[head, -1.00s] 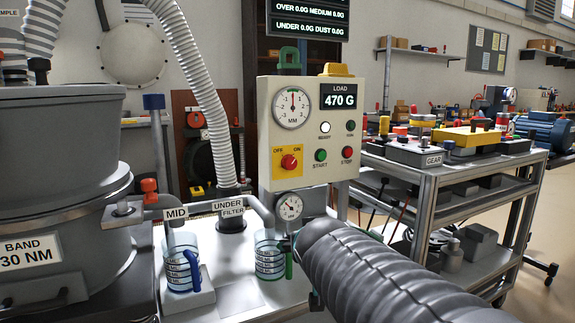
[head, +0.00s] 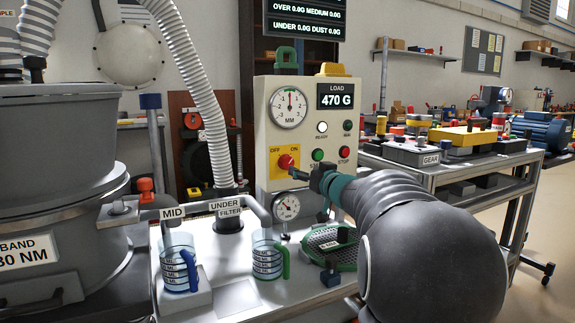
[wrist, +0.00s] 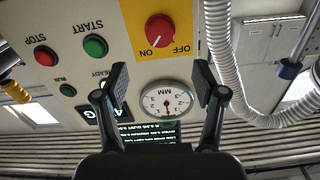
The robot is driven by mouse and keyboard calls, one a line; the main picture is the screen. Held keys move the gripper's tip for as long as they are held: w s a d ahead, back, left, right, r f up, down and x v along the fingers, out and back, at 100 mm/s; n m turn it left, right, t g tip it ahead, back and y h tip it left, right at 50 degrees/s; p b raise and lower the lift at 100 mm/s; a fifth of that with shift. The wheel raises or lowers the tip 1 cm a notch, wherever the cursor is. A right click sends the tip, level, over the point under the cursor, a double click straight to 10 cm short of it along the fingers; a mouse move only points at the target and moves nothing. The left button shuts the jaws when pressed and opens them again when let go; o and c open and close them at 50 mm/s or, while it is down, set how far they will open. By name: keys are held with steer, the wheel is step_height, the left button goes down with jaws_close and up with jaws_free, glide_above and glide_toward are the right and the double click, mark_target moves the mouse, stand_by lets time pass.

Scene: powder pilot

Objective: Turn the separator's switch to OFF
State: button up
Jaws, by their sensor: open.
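The separator's switch is a red knob (head: 287,161) on a yellow plate (head: 273,166) marked OFF at left and ON at right, low on the cream control panel (head: 262,112). In the wrist view, which is upside down, the red knob (wrist: 160,30) shows a small white mark that seems to lean toward ON. My gripper (head: 304,172) is close to the panel, just right of the knob in the head view. In the wrist view my gripper (wrist: 160,82) has its two fingers spread wide with nothing between them; the knob lies beyond the fingertips, apart from them.
The green START button (head: 317,155) and red STOP button (head: 344,153) are beside the switch. A pressure gauge (head: 287,206) sits below. A white hose (head: 200,90) runs at left. Cups with blue (head: 180,262) and green (head: 268,258) handles stand on the bench.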

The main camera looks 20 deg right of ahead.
mark_target(289, 163)
steer(key=w, duration=1)
steer(key=shift+a, duration=0.2)
steer(key=shift+c, duration=0.3)
steer(key=c, duration=1.1)
